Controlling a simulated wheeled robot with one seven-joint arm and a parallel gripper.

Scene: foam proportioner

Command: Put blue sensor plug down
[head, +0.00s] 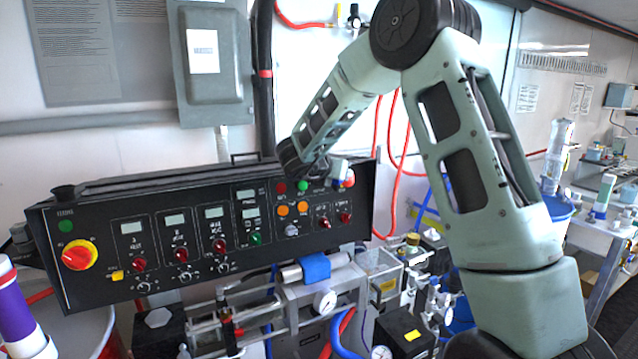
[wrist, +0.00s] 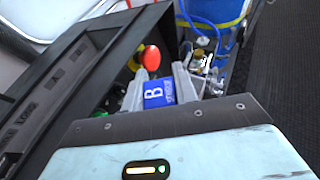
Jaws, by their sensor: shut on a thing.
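The blue sensor plug (wrist: 157,94) is a small blue block with a white letter B, seen in the wrist view. My gripper (wrist: 160,88) is shut on it, with one grey finger on each side. In the head view my gripper (head: 318,171) is at the right part of the black control panel (head: 100,225), close to its face. A small pale piece with blue (head: 339,168) shows there; I cannot tell if it is the plug. The plug's lower end is hidden in both views.
A red mushroom button (wrist: 151,58) stands just beyond the fingers. Below the panel are a metal pump with a blue band (head: 315,267), a gauge (head: 325,301) and hoses. A blue bucket (head: 556,212) and a cluttered bench (head: 610,226) are at the right.

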